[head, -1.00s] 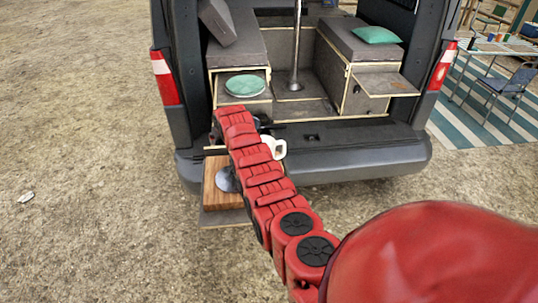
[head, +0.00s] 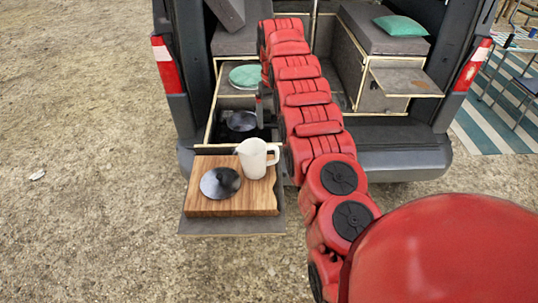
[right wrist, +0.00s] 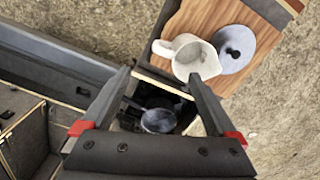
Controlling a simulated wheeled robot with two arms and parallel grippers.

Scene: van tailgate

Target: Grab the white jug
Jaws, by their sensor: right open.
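The white jug (head: 256,158) stands upright on a wooden board (head: 232,204) on the pulled-out drawer behind the van. Its handle points right in the head view. In the right wrist view the jug (right wrist: 193,60) lies just beyond the fingertips, its handle to the left. My right gripper (right wrist: 159,76) is open and empty, with its fingers apart and clear of the jug. In the head view it is mostly hidden by my red arm, behind the jug on the van side. My left gripper is not in view.
A dark round lid (head: 220,182) lies on the board, left of the jug. A dark pan (head: 241,121) sits in the drawer behind the board. A green plate (head: 246,76) rests farther back. The van bumper (head: 405,163) lies to the right.

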